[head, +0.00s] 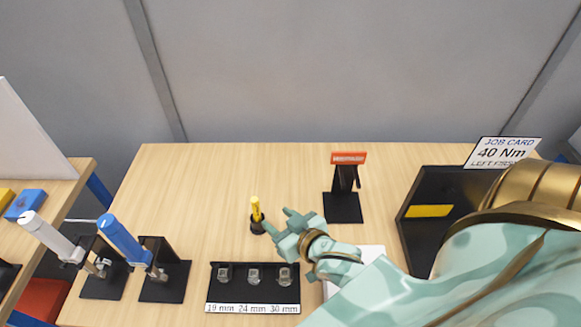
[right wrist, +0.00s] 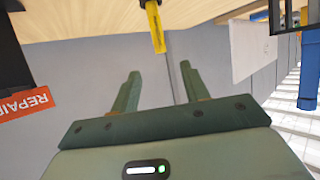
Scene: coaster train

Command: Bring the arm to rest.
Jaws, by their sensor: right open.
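My right gripper (head: 288,226) is over the wooden table in the head view, beside a yellow marker-like tool in a small black holder. In the right wrist view, its two green fingers (right wrist: 158,92) stand apart with nothing between them. The yellow tool (head: 256,209) stands upright just left of the fingertips in the head view, and it also shows at the top of the right wrist view (right wrist: 155,27). I cannot tell from the head view whether the fingers touch it. My right arm (head: 440,275) comes in from the lower right and covers part of the table. My left gripper is not in view.
A socket rack (head: 253,307) marked 19, 24 and 30 mm lies in front. Blue-handled (head: 122,238) and white-handled (head: 50,236) tools rest on black stands at left. A black stand with a red sign (head: 348,158) is behind; a black tray (head: 408,218) and job card (head: 502,152) are right.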

